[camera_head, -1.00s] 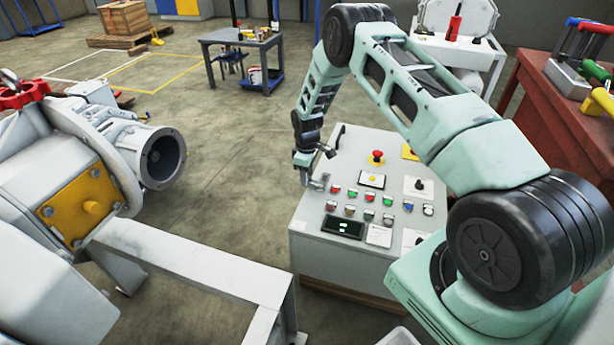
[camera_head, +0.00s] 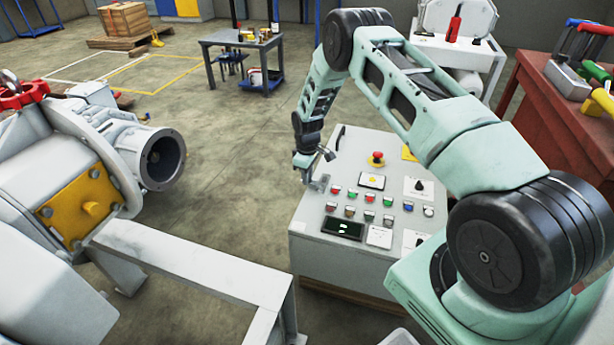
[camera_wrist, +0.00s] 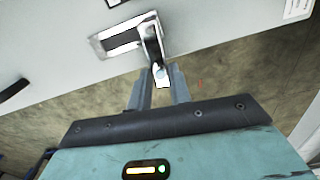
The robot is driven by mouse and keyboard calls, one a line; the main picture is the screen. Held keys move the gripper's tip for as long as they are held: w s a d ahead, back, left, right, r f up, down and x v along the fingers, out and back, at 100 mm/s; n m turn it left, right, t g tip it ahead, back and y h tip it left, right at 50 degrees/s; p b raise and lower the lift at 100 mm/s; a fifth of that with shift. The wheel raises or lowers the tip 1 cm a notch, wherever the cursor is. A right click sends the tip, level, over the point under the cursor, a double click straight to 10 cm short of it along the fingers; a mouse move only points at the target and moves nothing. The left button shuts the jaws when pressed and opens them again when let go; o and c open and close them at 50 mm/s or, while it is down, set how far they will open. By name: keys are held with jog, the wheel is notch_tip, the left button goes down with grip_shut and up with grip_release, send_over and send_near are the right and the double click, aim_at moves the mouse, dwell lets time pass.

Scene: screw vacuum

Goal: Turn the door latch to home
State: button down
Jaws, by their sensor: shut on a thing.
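The door latch (camera_wrist: 152,38) is a metal handle on a rectangular metal plate, set on the pale wall of the control cabinet in the wrist view. The handle reaches down from the right part of the plate, slightly tilted. My gripper (camera_wrist: 160,85) is shut on the latch handle's lower end, which sits between its two grey fingers. In the head view my gripper (camera_head: 304,176) is at the left edge of the control cabinet (camera_head: 310,265). The latch is small there and mostly hidden by my gripper.
The cabinet top carries a red emergency button (camera_head: 376,159), several coloured buttons and a small dark display (camera_head: 342,228). A grey machine with a round flange (camera_head: 162,160) stands to the left, with a pale metal frame (camera_head: 190,262) below. Open floor lies between it and the cabinet.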

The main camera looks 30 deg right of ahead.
jog(key=m, duration=0.1)
jog(key=d+m, duration=0.1)
jog(key=m, duration=0.2)
jog(key=shift+w+d, duration=0.3)
jog(key=shift+w, duration=0.05)
jog(key=d+m, duration=0.1)
jog(key=m, duration=0.1)
jog(key=d+m, duration=0.1)
jog(key=m, duration=0.1)
jog(key=shift+m+b, duration=0.3)
jog(key=m, duration=0.1)
jog(key=d+m, duration=0.1)
jog(key=m, duration=0.2)
jog(key=shift+s+d, duration=0.35)
jog(key=shift+s, duration=0.05)
jog(key=shift+s+d+m+p, duration=0.1)
jog(key=shift+s+d+m, duration=0.1)
jog(key=shift+m, duration=0.5)
jog(key=shift+s+d+m+p, duration=0.1)
jog(key=shift+s+d+m, duration=0.05)
jog(key=shift+m, duration=0.55)
jog(key=shift+s+d+m+p, duration=0.1)
jog(key=shift+s+d+m, duration=0.1)
jog(key=shift+m, duration=0.5)
jog(key=c, duration=1.3)
grip_release()
